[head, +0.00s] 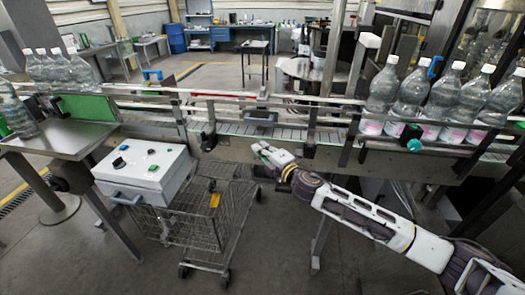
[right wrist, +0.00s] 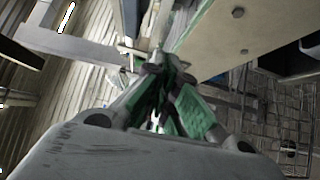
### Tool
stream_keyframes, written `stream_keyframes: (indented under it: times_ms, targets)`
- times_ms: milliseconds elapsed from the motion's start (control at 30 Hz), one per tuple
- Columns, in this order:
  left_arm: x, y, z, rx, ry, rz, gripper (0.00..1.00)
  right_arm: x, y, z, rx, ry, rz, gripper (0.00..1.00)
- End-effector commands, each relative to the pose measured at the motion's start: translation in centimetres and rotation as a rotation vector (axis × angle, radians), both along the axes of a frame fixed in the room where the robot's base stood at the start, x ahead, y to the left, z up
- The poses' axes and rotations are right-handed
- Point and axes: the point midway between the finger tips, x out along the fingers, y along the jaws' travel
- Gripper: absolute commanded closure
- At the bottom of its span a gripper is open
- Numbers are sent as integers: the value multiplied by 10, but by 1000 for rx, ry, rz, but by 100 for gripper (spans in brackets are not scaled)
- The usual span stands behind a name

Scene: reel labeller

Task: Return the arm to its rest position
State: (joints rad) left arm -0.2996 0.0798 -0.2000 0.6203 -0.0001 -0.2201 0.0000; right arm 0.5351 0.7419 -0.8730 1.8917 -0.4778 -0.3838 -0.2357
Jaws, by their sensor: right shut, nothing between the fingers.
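My right arm reaches in from the lower right of the head view, and my right gripper (head: 262,149) is at its far end, just in front of the conveyor's near side. In the right wrist view the gripper (right wrist: 160,105) shows its green-padded fingers close together, with nothing held between them. It is shut and empty. My left arm and gripper are not in view.
The conveyor (head: 235,130) runs across behind the gripper. Clear bottles with pink labels (head: 411,92) stand on its right part. A wire cart (head: 205,222) and a white control box (head: 144,173) stand left of my arm. A metal table (head: 60,137) is at far left.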

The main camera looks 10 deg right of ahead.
Motion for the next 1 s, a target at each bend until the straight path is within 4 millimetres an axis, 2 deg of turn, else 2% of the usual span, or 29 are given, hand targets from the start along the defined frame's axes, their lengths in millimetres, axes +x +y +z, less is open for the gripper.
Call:
stream_keyframes:
  times_ms: [667,1000]
  targets:
    - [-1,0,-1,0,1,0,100,-7,-1,-1,18,13,-9,100]
    - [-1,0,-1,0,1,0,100,-28,1,-19,186,148,-112,100]
